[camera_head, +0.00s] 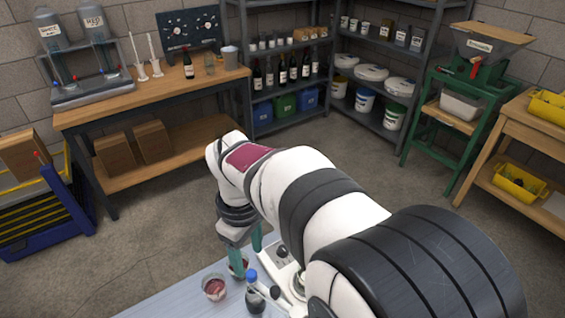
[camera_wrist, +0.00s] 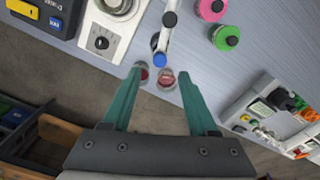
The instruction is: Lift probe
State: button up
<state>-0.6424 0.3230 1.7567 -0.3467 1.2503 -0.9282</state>
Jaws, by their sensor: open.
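My gripper (camera_wrist: 159,74) is open, with two green fingers apart. In the head view, my gripper (camera_head: 246,252) points down over the edge of a pale bench. A blue-capped piece with a dark end (camera_wrist: 158,43), which looks like the probe, sits by a white arm just beyond the fingertips. The blue cap (camera_head: 251,275) also shows in the head view, near the fingers. I cannot tell how it is held. I see nothing gripped.
A white instrument with a dial (camera_wrist: 103,39) stands left of the white arm. Pink (camera_wrist: 211,8) and green (camera_wrist: 226,37) round-topped items stand to its right.

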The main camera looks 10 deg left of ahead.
aim_at(251, 273)
notch_tip(251, 273, down, 6)
jog(key=shift+f, duration=0.1)
grip_shut()
dwell(0.4)
dwell(1.1)
